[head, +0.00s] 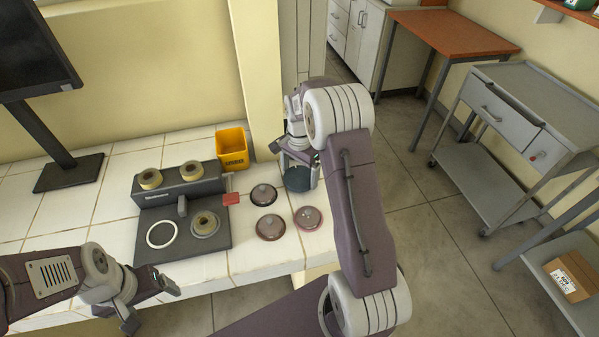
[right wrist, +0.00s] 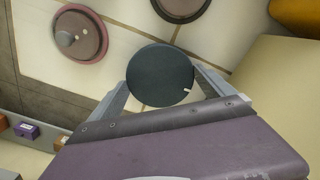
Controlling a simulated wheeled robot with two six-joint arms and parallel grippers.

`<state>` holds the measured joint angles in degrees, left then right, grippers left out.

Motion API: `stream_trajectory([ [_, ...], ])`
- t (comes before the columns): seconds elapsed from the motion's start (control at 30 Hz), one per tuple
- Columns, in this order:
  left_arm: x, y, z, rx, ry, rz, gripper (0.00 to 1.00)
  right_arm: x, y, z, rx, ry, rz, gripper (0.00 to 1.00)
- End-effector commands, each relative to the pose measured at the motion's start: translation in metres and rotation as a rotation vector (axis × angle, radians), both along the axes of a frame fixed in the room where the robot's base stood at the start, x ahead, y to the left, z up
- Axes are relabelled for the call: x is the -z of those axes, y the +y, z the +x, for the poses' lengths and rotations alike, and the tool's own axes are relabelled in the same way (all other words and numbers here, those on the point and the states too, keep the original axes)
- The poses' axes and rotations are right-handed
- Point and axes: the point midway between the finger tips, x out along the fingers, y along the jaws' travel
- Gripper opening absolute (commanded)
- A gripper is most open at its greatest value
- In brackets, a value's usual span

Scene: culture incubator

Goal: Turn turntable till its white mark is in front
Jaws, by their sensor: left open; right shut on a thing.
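The turntable is a dark round disc (head: 298,183) near the right edge of the white tiled counter. My right gripper (head: 299,173) is shut on it, with one finger on each side of its rim. In the right wrist view the disc (right wrist: 158,72) sits between the two fingers of that gripper (right wrist: 163,80). Its white mark (right wrist: 187,90) shows there near the rim, close to the right-hand finger. I cannot make out the mark in the head view. My left gripper (head: 150,305) is open and empty at the counter's front edge, away from the turntable.
A grey device (head: 218,240) with tape-like rolls is further left. A yellow bin (head: 232,148) stands behind. The counter ends right of the turntable.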

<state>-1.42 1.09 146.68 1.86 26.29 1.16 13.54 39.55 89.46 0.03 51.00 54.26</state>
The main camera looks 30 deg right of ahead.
Motion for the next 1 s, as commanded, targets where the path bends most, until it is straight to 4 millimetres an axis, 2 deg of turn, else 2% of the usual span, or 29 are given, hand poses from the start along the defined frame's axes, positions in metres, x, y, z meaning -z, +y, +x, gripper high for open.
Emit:
stream_trajectory([
  [0.27, -0.017, 0.0, 0.0, 0.0, 0.0, 0.0, 0.82, -0.004, -0.001, 0.0, -0.169, 0.002, -0.001, 0.52],
  [1.0, -0.056, 0.0, 0.0, 0.0, 0.0, 0.0, 0.82, -0.004, -0.001, 0.001, -0.87, -0.002, -0.004, 0.52],
])
